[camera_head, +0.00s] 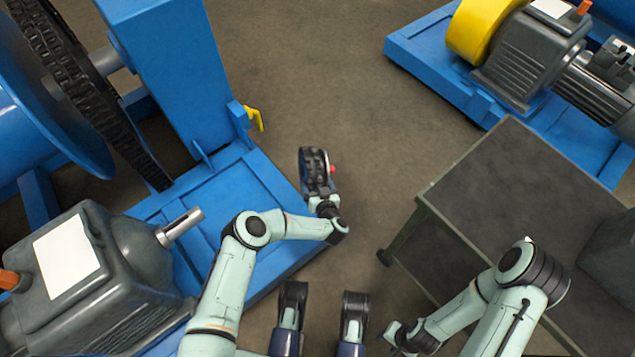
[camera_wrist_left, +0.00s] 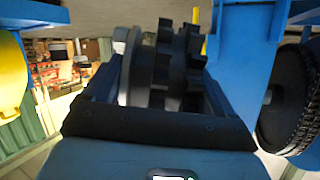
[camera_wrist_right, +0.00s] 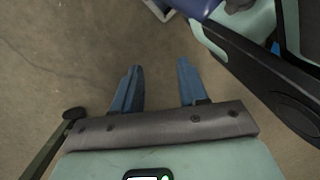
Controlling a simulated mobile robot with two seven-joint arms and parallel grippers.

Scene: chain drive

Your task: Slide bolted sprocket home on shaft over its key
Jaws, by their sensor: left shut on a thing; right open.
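The dark toothed sprocket (camera_head: 314,172), with a bolted hub, is held in the air by my left gripper (camera_head: 322,203). It also shows close up between the jaws in the left wrist view (camera_wrist_left: 178,68), with a shiny metal part on its left side. The bare steel shaft (camera_head: 182,226) sticks out of the grey gearbox (camera_head: 140,250) at lower left. The sprocket is off the shaft, to its right and apart from it. The key is too small to make out. My right gripper (camera_wrist_right: 158,68) is open and empty above the floor.
A blue machine frame (camera_head: 175,75) with a black chain (camera_head: 72,70) stands at upper left. A yellow handle (camera_head: 254,117) juts from it. A dark-topped table (camera_head: 520,190) is at right. A blue-based motor unit (camera_head: 440,60) stands behind it. The middle floor is clear.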

